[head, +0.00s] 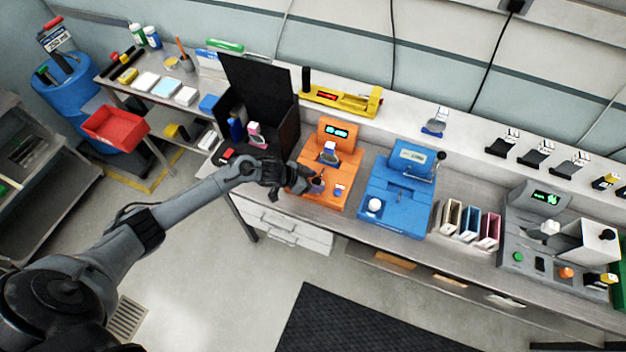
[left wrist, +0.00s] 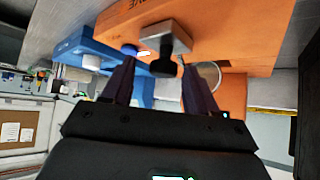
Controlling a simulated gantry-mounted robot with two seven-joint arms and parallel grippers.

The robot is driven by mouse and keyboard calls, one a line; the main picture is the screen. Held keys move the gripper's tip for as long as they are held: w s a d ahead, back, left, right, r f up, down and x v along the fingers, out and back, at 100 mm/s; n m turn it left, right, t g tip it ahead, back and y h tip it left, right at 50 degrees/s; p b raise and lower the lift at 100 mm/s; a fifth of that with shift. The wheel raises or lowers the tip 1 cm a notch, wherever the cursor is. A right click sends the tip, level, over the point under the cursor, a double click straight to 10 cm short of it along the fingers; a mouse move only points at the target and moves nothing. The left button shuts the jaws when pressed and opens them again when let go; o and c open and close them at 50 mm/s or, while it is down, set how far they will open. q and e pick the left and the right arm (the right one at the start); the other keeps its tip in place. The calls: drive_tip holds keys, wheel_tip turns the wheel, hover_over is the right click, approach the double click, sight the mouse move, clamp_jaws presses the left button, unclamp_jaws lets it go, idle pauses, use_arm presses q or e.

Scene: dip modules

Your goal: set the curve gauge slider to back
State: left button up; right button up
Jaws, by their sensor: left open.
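The orange curve gauge (head: 345,175) stands on the bench with a lit display at its back. In the left wrist view its orange body (left wrist: 245,30) carries the letters "VE". A grey metal block with a black knob (left wrist: 163,67), which looks like the slider, sticks out of that body. My left gripper (head: 313,184) is at the gauge's front left. In the left wrist view the open left gripper (left wrist: 158,62) has its two dark fingers on either side of the knob; I cannot tell whether they touch it. In the head view the gripper largely hides the slider. My right gripper is not in view.
A blue module (head: 397,195) stands right of the gauge, and a black open box (head: 262,95) stands left of it. A yellow device (head: 345,102) lies on the shelf behind. A grey module (head: 530,245) stands farther right.

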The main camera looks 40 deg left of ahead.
use_arm(q)
drive_tip(key=v, duration=1)
drive_tip(key=shift+s+a+r, duration=0.15)
drive_tip(key=shift+s+r, duration=0.1)
drive_tip(key=shift+r, duration=0.05)
